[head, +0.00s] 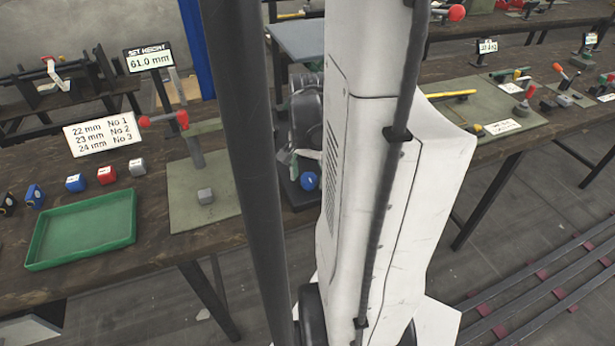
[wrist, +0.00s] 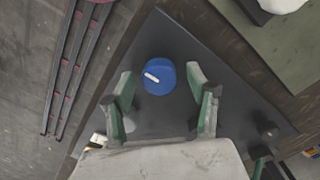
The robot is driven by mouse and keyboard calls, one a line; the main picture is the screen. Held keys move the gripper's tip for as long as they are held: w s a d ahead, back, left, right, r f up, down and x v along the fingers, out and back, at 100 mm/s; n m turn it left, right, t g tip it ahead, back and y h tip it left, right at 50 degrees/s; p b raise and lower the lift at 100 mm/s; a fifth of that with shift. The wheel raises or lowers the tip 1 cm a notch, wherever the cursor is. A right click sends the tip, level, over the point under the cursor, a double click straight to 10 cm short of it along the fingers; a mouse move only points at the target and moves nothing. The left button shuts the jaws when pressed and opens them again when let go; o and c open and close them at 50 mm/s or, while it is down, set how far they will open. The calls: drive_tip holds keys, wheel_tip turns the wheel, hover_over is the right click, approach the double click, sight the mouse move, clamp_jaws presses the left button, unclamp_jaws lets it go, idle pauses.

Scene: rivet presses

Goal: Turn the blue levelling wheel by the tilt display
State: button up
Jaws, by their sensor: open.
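The blue wheel (wrist: 158,78) is a round blue knob with a white pointer mark, on a dark plate (wrist: 160,35) in the wrist view. The mark points to the left and slightly up. My gripper (wrist: 160,72) is open, with one green-and-grey finger on each side of the wheel and a gap to it on both sides. I cannot tell its height above the wheel. In the head view the wheel (head: 309,181) shows low beside my white arm, which hides much of the plate. I cannot make out a tilt display.
A display reading 61.0 mm (head: 149,60), a red-handled press (head: 195,150), a green tray (head: 80,230) and several small coloured blocks stand on the bench to the left. A dark knob (wrist: 268,130) sits on the plate's right side. Rails (wrist: 75,65) lie on the floor.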

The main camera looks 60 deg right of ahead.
drive_tip(key=c, duration=1.1)
drive_tip(key=shift+c, duration=0.2)
drive_tip(key=shift+n, duration=0.3)
